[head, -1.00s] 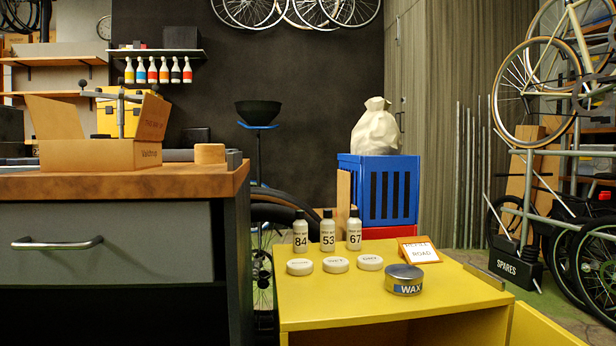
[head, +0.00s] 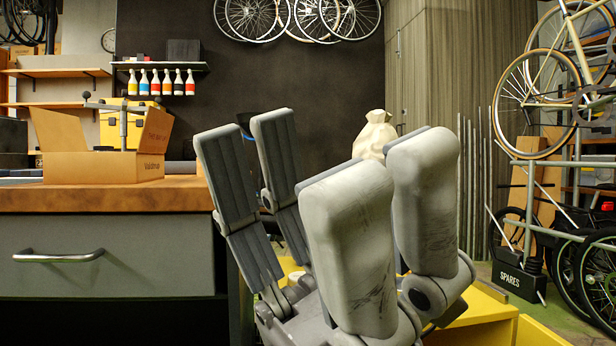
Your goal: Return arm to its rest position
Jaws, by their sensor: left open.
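My left gripper (head: 312,150) is large and close to the camera, its fingers pointing up. Its jaws are spread apart, with ribbed dark pads on the left side and smooth grey finger backs on the right. Nothing is seen held between them. It covers most of the yellow table (head: 476,322), and the bottles, round tins, wax tin and small sign cannot be made out behind it. My right gripper is not in view.
A wooden workbench (head: 120,200) with a drawer and an open cardboard box (head: 110,165) stands at the left. A pale sack (head: 374,136) shows partly behind the fingers. A bike rack and a SPARES box (head: 512,280) stand at the right.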

